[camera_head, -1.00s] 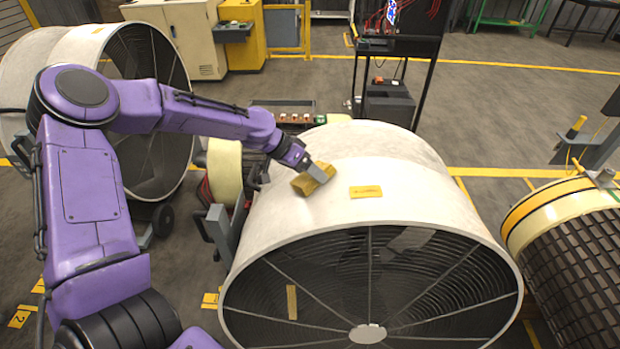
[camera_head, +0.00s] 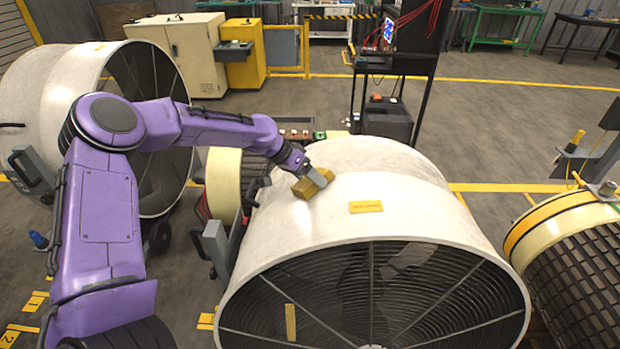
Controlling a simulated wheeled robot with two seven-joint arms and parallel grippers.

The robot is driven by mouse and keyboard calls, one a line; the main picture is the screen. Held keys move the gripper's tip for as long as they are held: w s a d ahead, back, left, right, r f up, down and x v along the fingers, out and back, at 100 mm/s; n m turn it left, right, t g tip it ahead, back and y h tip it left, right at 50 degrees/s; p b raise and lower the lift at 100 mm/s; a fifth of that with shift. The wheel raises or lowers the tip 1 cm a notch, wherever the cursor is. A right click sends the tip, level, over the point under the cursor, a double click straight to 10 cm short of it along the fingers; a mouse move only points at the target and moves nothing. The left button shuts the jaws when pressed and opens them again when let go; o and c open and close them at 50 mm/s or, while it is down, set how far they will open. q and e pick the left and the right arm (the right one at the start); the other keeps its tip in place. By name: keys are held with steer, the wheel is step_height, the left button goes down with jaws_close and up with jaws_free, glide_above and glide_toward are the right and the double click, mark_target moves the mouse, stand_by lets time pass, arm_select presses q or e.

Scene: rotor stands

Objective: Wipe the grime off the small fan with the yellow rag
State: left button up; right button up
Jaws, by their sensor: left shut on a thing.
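A large white drum fan (camera_head: 290,240) with a dark grille (camera_head: 440,300) stands in front of me. Its white top shows faint greyish smudges. My left gripper (camera_head: 313,178) is shut on the yellow rag (camera_head: 312,187), a folded block, and holds it at the upper left of the drum's curved top. The rag appears to touch the surface, though its underside is hidden. A yellow label (camera_head: 366,207) sits on the drum to the right of the rag. My right gripper is not in view.
Another white drum fan (camera_head: 75,75) stands at the left behind my left arm. A ribbed roller with a cream and yellow rim (camera_head: 545,220) stands close on the right. A black rack (camera_head: 425,70) stands behind the front fan. Open floor (camera_head: 500,125) lies at the back right.

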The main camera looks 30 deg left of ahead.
arm_select(q)
steer(key=shift+s+a+r+p, duration=0.1)
steer(key=shift+a+r+p, duration=0.3)
steer(key=shift+r+p, duration=0.5)
steer(key=shift+s+a+r+p, duration=0.1)
steer(key=shift+a+r+p, duration=0.3)
steer(key=shift+r+p, duration=0.45)
steer(key=shift+a+r+p, duration=0.4)
steer(key=shift+r+p, duration=0.35)
steer(key=shift+r, duration=0.2)
steer(key=r+p, duration=0.1)
steer(key=a+r+p, duration=0.1)
steer(key=shift+s+a+r+p, duration=0.15)
steer(key=shift+r+p, duration=0.15)
steer(key=shift+r, duration=0.1)
steer(key=shift+f, duration=0.2)
steer(key=f+b, duration=0.1)
steer(key=f, duration=0.1)
steer(key=f+b, duration=0.1)
steer(key=f, duration=0.1)
steer(key=d+f+b, duration=0.1)
steer(key=b, duration=0.1)
steer(key=shift+s+d+f, duration=0.1)
steer(key=shift+s+f, duration=0.15)
steer(key=shift+f, duration=0.15)
steer(key=shift+s+d+f, duration=0.1)
steer(key=shift+d+f, duration=0.05)
steer(key=shift+f, duration=0.4)
